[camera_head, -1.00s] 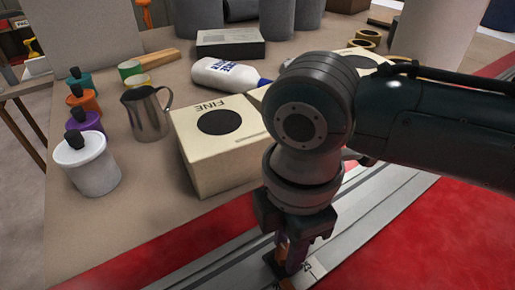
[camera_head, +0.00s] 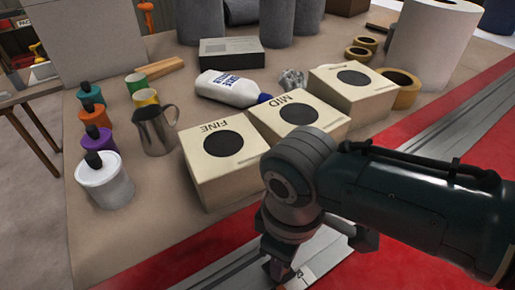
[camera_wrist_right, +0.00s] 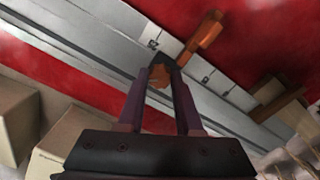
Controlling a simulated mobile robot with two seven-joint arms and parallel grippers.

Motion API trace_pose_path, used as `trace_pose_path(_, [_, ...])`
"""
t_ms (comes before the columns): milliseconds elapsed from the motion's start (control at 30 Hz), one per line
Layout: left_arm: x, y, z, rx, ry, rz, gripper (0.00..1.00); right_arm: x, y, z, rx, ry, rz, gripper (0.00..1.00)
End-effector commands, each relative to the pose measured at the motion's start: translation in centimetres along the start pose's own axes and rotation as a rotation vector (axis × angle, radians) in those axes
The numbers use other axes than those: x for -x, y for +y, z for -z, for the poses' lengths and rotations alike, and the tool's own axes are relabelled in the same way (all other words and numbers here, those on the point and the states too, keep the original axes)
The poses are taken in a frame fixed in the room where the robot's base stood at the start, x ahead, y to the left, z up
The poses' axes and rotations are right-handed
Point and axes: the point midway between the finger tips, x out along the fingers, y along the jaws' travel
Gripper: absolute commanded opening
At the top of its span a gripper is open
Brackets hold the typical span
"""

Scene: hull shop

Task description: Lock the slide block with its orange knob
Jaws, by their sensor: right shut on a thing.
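My right gripper (camera_head: 279,268) is low over the grey metal rail at the bottom of the head view. In the right wrist view the gripper (camera_wrist_right: 163,72) has its two fingers converging on a small orange knob (camera_wrist_right: 157,82), which shows between them. A dark block (camera_wrist_right: 157,63), apparently the slide block, sits on the rail (camera_wrist_right: 110,42) at the fingertips. The fingers partly hide knob and block, so I cannot tell how far the knob is turned. My left gripper is in neither view.
An orange handle (camera_wrist_right: 205,38) lies beyond the fingertips, and a brown-orange piece (camera_wrist_right: 272,98) lies to the right along the rail. Boxes marked FINE (camera_head: 222,150) and MID (camera_head: 295,118), a metal jug (camera_head: 154,130) and lidded jars (camera_head: 104,181) stand on the bench near the arm.

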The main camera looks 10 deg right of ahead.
Motion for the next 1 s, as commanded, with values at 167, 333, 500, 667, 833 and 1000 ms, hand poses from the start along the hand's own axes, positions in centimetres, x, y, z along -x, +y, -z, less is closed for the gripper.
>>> trace_pose_path(167, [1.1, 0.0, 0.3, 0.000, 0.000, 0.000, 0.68, 0.3, -0.2, 0.1, -0.167, 0.002, 0.004, 0.00])
trace_pose_path(333, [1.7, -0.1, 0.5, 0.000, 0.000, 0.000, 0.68, 0.2, -0.2, 0.1, -0.324, 0.001, 0.004, 0.00])
trace_pose_path(500, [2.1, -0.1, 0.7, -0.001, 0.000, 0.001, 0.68, 0.2, -0.1, 0.1, -0.463, 0.001, 0.003, 0.00])
trace_pose_path(667, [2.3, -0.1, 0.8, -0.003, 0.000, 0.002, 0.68, 0.1, -0.1, 0.1, -0.567, 0.002, 0.003, 0.00])
trace_pose_path(833, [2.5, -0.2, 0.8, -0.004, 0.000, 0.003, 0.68, 0.1, -0.1, 0.1, -0.645, 0.001, 0.002, 0.00])
trace_pose_path(1000, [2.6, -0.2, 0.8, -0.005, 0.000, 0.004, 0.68, 0.1, -0.1, 0.1, -0.688, 0.003, 0.002, 0.00])
